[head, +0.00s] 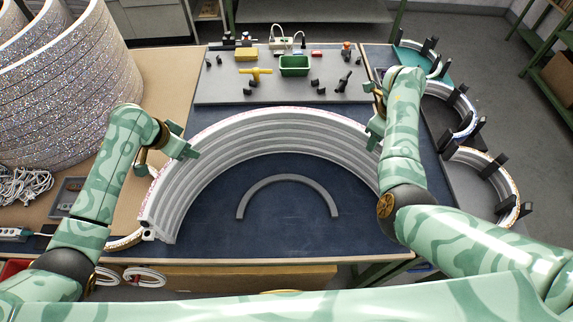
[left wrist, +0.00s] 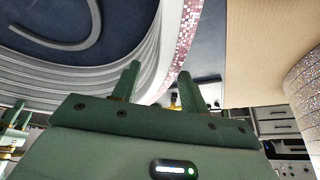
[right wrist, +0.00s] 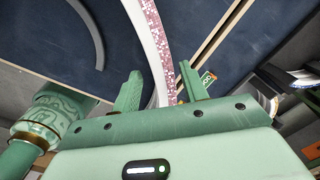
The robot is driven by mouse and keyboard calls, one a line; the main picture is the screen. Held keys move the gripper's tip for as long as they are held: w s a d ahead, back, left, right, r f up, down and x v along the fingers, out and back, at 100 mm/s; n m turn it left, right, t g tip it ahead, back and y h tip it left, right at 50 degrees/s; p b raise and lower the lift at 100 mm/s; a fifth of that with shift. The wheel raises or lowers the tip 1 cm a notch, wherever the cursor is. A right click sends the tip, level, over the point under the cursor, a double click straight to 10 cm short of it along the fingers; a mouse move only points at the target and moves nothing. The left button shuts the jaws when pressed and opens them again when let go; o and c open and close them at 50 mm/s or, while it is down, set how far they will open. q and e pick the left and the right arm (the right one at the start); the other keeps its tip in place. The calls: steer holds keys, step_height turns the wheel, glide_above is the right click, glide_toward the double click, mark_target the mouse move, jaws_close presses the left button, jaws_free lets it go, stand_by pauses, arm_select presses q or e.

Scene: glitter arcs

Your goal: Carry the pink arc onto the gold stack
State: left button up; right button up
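The pink arc (head: 262,110) has a white inner wall and pink glitter outer face, and sits at the back of a pile of pale arcs on the blue mat. My left gripper (head: 188,148) is at its left part; in the left wrist view the pink glitter (left wrist: 186,40) runs down toward the gap between its open fingers. My right gripper (head: 374,128) is at its right part; in the right wrist view its open fingers stand either side of the pink strip (right wrist: 159,50), with small gaps. I cannot tell which stack is gold; a tall glittery stack (head: 75,85) stands at left.
A grey half-ring (head: 287,179) lies on the blue mat (head: 290,215). Behind is a grey board with a green bin (head: 294,65) and small tools. Arcs in black holders (head: 490,170) stand along the right. White cables (head: 22,185) lie at the left.

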arm_select(q)
steer(key=shift+a+r, duration=0.15)
steer(key=shift+r, duration=0.2)
arm_select(e)
steer(key=shift+w+f, duration=0.1)
steer(key=shift+w, duration=0.05)
steer(key=shift+r, duration=0.35)
arm_select(q)
steer(key=v, duration=1.1)
steer(key=shift+s, duration=0.25)
arm_select(e)
step_height(320, 180, up, 11)
steer(key=shift+s+r, duration=0.2)
steer(key=shift+s, duration=0.15)
